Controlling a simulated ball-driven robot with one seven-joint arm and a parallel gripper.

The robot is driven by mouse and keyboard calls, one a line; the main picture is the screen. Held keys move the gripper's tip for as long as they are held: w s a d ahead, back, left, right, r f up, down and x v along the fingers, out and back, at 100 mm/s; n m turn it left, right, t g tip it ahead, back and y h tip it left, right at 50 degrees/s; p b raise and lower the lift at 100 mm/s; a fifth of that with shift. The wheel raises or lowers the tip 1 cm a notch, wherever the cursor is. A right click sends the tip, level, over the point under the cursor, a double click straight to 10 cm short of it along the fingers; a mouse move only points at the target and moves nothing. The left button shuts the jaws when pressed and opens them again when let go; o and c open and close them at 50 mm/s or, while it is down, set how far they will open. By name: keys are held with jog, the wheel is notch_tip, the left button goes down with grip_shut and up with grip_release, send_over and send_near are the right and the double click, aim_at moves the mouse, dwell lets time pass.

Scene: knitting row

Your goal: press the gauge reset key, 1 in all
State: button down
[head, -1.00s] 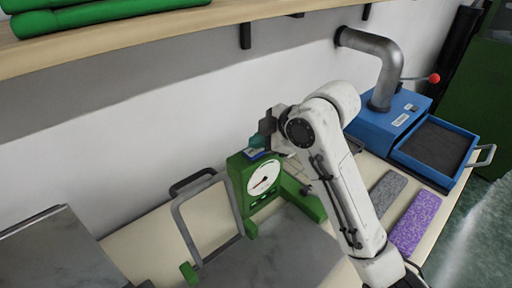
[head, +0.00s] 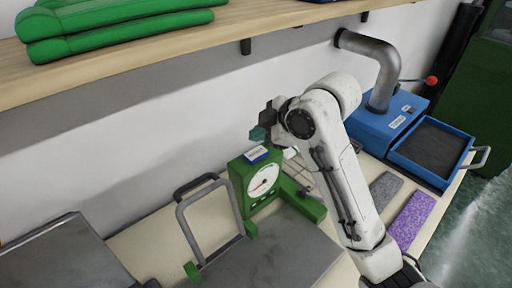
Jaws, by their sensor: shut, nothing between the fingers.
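The green gauge (head: 263,182) with a round white dial stands on the bench, joined to a green base. A small blue and white key (head: 256,154) sits on top of the gauge housing. My gripper (head: 258,134) is shut and empty. In the picture it is just above the key, with a visible gap between them. The lower part of the gauge's right side is partly behind my arm.
A grey metal frame (head: 207,220) stands left of the gauge. A blue machine (head: 388,122) with an open tray and a bent pipe is at right. Grey and purple strips (head: 412,216) lie before it. A wooden shelf (head: 120,66) with green rolls overhangs the bench.

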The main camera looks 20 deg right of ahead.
aim_at(259, 155)
jog(key=shift+r+p, duration=1)
jog(key=shift+r, duration=0.5)
jog(key=shift+f, duration=0.15)
